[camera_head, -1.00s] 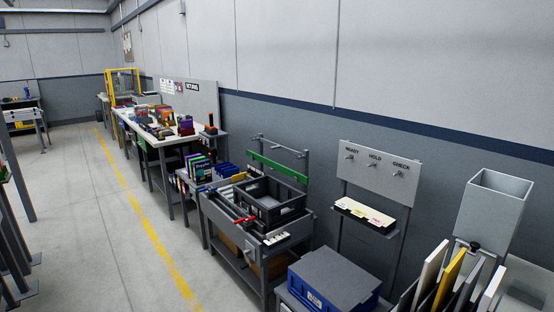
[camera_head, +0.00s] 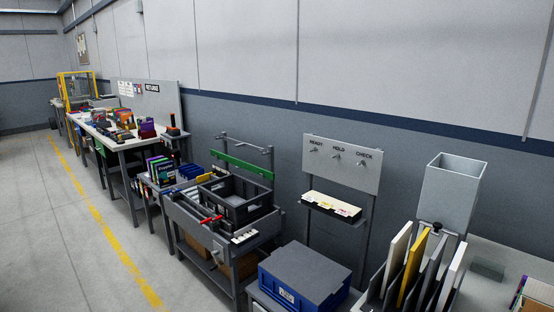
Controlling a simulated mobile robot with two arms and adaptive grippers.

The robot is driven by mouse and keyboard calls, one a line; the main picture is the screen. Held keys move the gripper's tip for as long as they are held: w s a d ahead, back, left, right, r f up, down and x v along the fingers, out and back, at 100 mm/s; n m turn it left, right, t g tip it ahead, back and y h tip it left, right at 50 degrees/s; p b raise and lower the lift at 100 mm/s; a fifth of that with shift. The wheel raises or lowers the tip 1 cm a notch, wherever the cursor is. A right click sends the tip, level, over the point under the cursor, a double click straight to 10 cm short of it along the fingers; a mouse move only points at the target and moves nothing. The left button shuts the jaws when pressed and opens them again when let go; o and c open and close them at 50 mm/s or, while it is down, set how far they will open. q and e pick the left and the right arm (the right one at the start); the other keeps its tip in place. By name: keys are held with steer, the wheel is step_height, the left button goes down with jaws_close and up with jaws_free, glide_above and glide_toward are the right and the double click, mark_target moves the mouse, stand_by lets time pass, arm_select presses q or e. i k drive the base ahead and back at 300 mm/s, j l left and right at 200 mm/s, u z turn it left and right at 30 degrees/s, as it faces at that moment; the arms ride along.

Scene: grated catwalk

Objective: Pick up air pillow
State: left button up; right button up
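I cannot pick out an air pillow for certain. A small dark, see-through shape (camera_head: 487,269) lies on the pale worktop at the lower right, and I cannot tell what it is. Above and left of it stands a tall grey open-topped bin (camera_head: 453,195), whose inside bottom is hidden. Neither of my grippers is in view.
A rack of upright panels (camera_head: 412,268) stands by the bin. A blue lidded box (camera_head: 305,278), a black crate (camera_head: 238,210) on a grey bench and a long white table (camera_head: 112,137) line the wall. The floor (camera_head: 80,250) at left is clear.

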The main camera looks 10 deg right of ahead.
mark_target(494, 271)
steer(key=j+z, duration=0.1)
steer(key=z, duration=1.55)
steer(key=i+j, duration=0.05)
